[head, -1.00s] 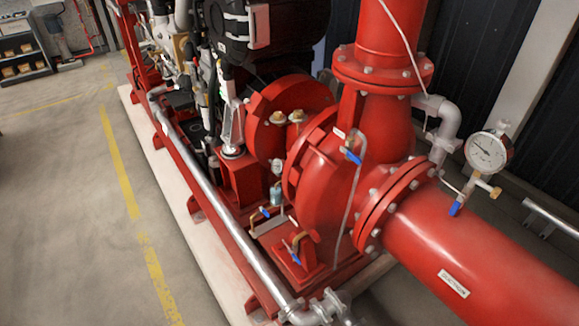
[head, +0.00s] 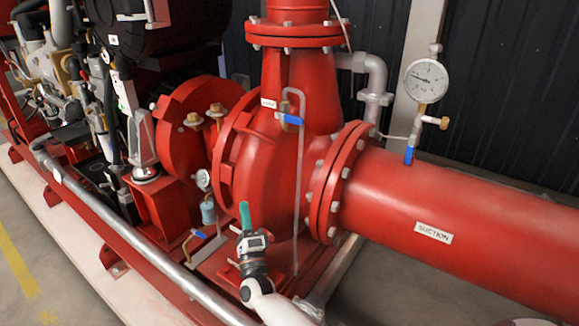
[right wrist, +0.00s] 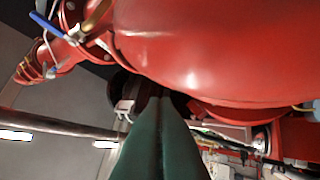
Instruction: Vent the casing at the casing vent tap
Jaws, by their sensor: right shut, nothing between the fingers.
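The casing vent tap (head: 291,119) has a blue handle and sits high on the red pump casing (head: 262,170), right of a small white label. A thin grey pipe (head: 298,190) runs from it down the casing's front. My right gripper (head: 244,206) is below and left of the tap, in front of the lower casing, apart from the tap. Its green fingers are shut and empty; they also show in the right wrist view (right wrist: 160,105). That view shows a blue lever (right wrist: 48,27) at upper left; I cannot tell which valve it belongs to. My left gripper is not in view.
The red suction pipe (head: 450,215) extends right, with a pressure gauge (head: 427,81) and blue-handled tap (head: 409,156) above it. A silver rail (head: 130,250) runs along the pump's front. Another blue-handled valve (head: 199,235) sits low beside the casing. Clear floor (head: 30,270) lies at left.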

